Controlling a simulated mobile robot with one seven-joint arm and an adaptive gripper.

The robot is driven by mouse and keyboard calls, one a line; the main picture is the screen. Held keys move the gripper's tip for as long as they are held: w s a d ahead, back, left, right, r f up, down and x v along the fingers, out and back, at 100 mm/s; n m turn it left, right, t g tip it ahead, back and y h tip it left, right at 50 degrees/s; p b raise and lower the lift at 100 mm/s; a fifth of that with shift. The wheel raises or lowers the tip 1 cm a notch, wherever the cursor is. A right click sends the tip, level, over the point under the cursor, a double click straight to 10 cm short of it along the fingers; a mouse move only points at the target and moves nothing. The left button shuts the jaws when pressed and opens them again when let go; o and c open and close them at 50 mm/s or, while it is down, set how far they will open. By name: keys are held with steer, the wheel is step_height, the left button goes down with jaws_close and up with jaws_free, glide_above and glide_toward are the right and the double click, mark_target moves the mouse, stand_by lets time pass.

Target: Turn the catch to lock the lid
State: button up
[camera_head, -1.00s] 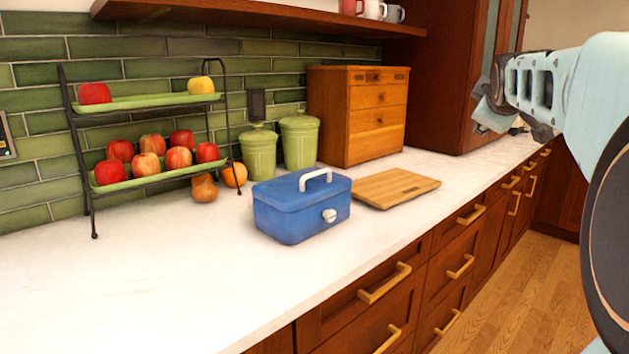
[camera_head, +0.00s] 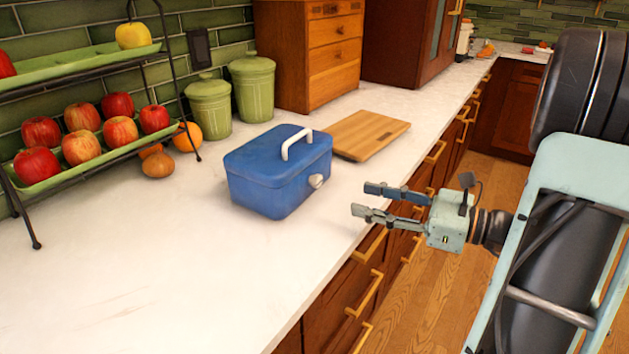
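A blue box (camera_head: 262,190) with a blue lid (camera_head: 268,154) stands on the white counter. The lid is down and carries a white arched handle (camera_head: 291,142). A round white catch (camera_head: 317,181) sits on the box's front face, toward the counter's front edge. My gripper (camera_head: 362,200) is right of the box, near the counter's front edge, its fingers pointing left toward the box. The two fingers are apart with nothing between them. The gripper touches neither the box nor the catch.
A wooden cutting board (camera_head: 367,134) lies behind the box. Two green canisters (camera_head: 230,98), a wooden drawer chest (camera_head: 322,55) and a two-tier fruit stand (camera_head: 76,176) stand along the wall. The white counter (camera_head: 150,265) is clear in front and left of the box.

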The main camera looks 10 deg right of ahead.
mark_target(320, 181)
steer(key=shift+w+d+f+m+t, duration=0.1)
steer(key=shift+w+f+m+t, duration=0.1)
steer(key=shift+w+m+t, duration=0.25)
steer(key=shift+w+d+f+m+t, duration=0.15)
steer(key=shift+m+t, duration=0.1)
steer(key=shift+m, duration=0.4)
steer(key=b+x, duration=0.1)
steer(key=x, duration=0.9)
steer(key=shift+a, duration=0.15)
steer(key=shift+c, duration=0.3)
steer(key=shift+r, duration=0.1)
jaws_close()
